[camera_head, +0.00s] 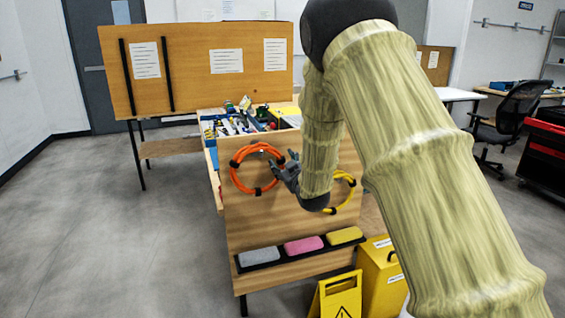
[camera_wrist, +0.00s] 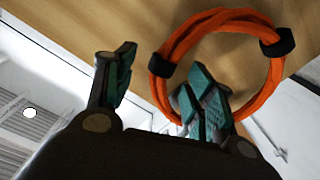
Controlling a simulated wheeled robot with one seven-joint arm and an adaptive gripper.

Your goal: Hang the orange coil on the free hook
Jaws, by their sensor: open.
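The orange coil (camera_head: 234,178) is a round loop with black bands, flat against the upper left of the upright wooden panel in the head view. A small pale fitting shows at its top, perhaps its hook. My gripper (camera_head: 286,166) is at the coil's right side. In the wrist view my gripper (camera_wrist: 161,92) has its fingers spread. One finger overlaps the rim of the orange coil (camera_wrist: 277,82); the other stands outside the loop. I cannot tell whether they touch. A yellow coil (camera_head: 351,194) is partly behind my arm. No free hook can be made out; my arm hides part of the panel.
A ledge (camera_head: 240,265) with grey, pink and yellow blocks crosses the panel's lower part. A yellow caution sign (camera_head: 338,297) and yellow box (camera_head: 382,275) stand at its lower right. A cluttered workbench lies behind. Floor at left is clear.

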